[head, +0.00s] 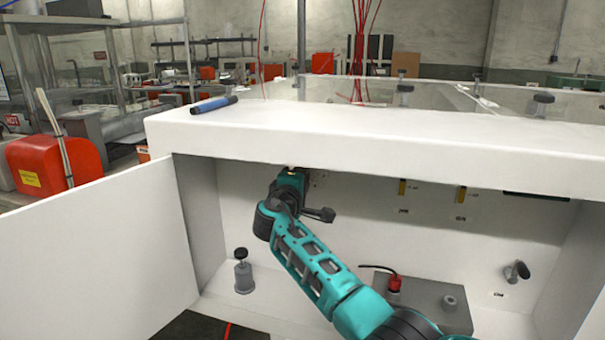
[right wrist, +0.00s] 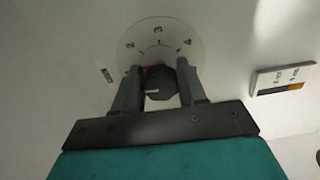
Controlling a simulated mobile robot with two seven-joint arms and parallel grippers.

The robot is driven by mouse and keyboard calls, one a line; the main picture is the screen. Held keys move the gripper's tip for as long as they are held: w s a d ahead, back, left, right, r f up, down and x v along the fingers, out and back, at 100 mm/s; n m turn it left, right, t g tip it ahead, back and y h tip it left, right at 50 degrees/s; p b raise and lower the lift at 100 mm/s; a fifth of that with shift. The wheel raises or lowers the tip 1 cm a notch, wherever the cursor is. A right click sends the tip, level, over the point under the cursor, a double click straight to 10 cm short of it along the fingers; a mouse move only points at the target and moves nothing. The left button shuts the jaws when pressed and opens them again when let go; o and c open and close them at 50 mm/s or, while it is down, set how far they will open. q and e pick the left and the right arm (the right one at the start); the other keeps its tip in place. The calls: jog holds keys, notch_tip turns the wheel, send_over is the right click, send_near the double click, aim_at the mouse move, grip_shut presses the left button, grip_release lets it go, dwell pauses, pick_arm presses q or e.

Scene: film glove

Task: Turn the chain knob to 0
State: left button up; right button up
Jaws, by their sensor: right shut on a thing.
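The chain knob (right wrist: 160,86) is a dark faceted knob in the middle of the right wrist view. It sits on a round pale dial (right wrist: 150,35) with the digits 2, 3 and 4 showing; the rest of the dial is hidden. My right gripper (right wrist: 158,74) has one finger on each side of the knob and is shut on it. In the head view my right gripper (head: 291,174) reaches into the white cabinet under its top edge, and the knob is hidden there. I cannot read the knob's setting. My left gripper is not in view.
The white cabinet top (head: 400,140) overhangs my right arm. An open door panel (head: 100,245) stands at left. Inside are a grey box (head: 430,295) with a red plug (head: 394,283) and a black-topped post (head: 243,272). A blue marker (head: 213,105) lies on top.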

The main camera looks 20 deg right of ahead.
jog(key=shift+d+n, duration=0.1)
jog(key=shift+n, duration=0.3)
jog(key=o, duration=1)
jog(key=shift+o, duration=0.2)
jog(key=shift+s, duration=0.1)
jog(key=p+v, duration=0.1)
jog(key=v, duration=1.2)
jog(key=shift+f, duration=0.1)
